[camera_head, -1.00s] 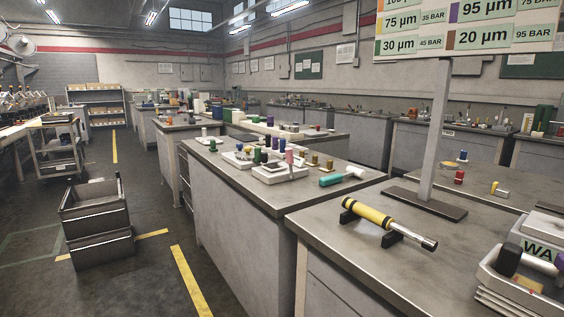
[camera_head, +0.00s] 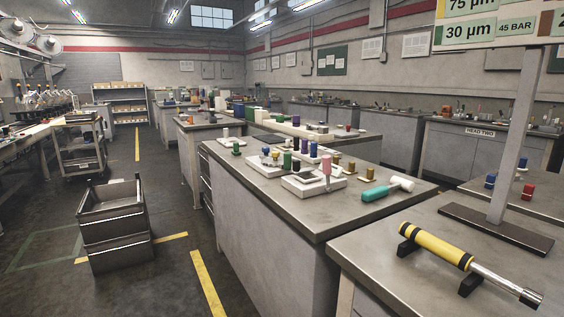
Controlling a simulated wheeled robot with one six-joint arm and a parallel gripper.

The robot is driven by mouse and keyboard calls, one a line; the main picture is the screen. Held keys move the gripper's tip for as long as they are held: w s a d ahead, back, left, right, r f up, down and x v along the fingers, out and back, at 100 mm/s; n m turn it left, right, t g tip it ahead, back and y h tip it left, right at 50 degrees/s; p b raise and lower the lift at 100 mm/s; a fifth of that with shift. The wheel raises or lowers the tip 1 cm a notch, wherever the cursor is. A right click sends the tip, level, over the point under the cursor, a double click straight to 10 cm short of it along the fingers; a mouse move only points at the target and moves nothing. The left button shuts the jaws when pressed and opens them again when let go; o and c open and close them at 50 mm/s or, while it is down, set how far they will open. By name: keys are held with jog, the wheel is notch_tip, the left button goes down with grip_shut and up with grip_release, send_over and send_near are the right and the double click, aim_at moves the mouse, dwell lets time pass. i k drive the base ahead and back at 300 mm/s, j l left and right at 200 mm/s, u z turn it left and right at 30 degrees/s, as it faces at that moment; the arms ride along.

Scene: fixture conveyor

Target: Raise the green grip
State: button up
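A tool with a green-teal grip (camera_head: 375,194) and a white head (camera_head: 402,183) lies on its side near the right front edge of the middle bench (camera_head: 330,215). Several small upright green pegs stand farther left on the same bench, one in the white trays (camera_head: 287,161) and one on a small base of its own (camera_head: 236,149). I cannot tell for certain which of these the task calls the green grip. My gripper is not in view, and nothing shows in contact with these things.
A yellow and black cylinder tool (camera_head: 440,247) rests on black cradles on the nearest bench, beside a sign post (camera_head: 513,150) on a flat base. Stacked grey bins (camera_head: 112,225) stand on the floor at left. The aisle beyond them is clear.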

aim_at(287, 156)
jog(key=i+j, duration=0.15)
jog(key=i, duration=0.3)
jog(key=i+j, duration=0.15)
jog(key=i, duration=0.3)
jog(key=i+j, duration=0.1)
jog(key=i, duration=0.35)
jog(key=i+j+z, duration=0.1)
jog(key=i, duration=0.35)
jog(key=i+j, duration=0.25)
jog(key=i, duration=0.2)
